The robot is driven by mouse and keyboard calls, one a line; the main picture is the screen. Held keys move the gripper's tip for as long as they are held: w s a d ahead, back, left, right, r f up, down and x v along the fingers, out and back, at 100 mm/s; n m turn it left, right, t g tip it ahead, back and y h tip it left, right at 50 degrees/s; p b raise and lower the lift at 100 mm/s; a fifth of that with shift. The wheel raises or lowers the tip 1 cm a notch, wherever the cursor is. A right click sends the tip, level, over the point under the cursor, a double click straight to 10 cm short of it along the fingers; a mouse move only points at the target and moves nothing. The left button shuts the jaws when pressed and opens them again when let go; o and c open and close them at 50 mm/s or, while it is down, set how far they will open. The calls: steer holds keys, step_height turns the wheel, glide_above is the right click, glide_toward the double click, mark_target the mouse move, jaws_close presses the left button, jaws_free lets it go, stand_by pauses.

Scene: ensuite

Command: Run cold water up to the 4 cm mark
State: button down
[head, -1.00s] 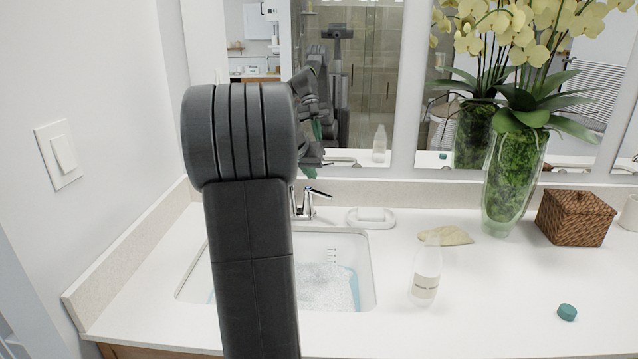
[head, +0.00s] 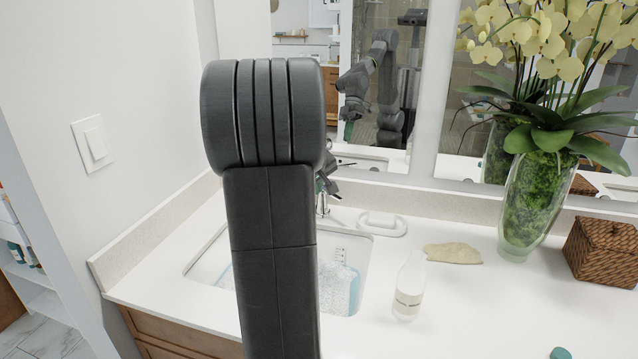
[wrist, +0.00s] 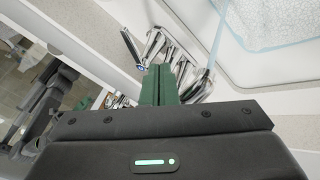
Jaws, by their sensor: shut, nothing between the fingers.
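The sink basin (head: 362,270) is set in the white counter and partly hidden behind my arm. Pale blue water (head: 338,288) with a foamy surface lies in it; it also shows in the wrist view (wrist: 275,20). A small marked scale (head: 341,254) is on the back wall of the basin, too small to read. The chrome faucet (wrist: 192,88) is close to my gripper, and a pale blue streak at its spout looks like running water. A lever with a blue dot (wrist: 130,45) stands left of my fingertips. My gripper (wrist: 157,72) is shut and empty beside the faucet; contact is unclear.
A white soap dish (head: 383,224), a bottle (head: 409,288) and a beige cloth or sponge (head: 453,253) stand right of the basin. Further right are a glass orchid vase (head: 535,205), a wicker box (head: 603,250) and a teal cap (head: 561,353). A mirror and wall close off the back.

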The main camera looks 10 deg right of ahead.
mark_target(339, 198)
steer(key=w+d+f+p, duration=0.1)
steer(key=w+d+f, duration=0.3)
steer(key=w+f, duration=0.1)
steer(key=shift+w+d+f, duration=0.2)
steer(key=shift+w+f, duration=0.1)
steer(key=shift+f, duration=0.15)
steer(key=shift+d, duration=0.15)
steer(key=shift+w+d+p, duration=0.25)
steer(key=shift+d+p, duration=0.05)
steer(key=shift+d, duration=0.35)
steer(key=shift+w+d+p, duration=0.2)
steer(key=shift+d+p, duration=0.05)
steer(key=shift+d, duration=0.35)
steer(key=shift+w+d, duration=0.65)
steer(key=shift+d, duration=0.15)
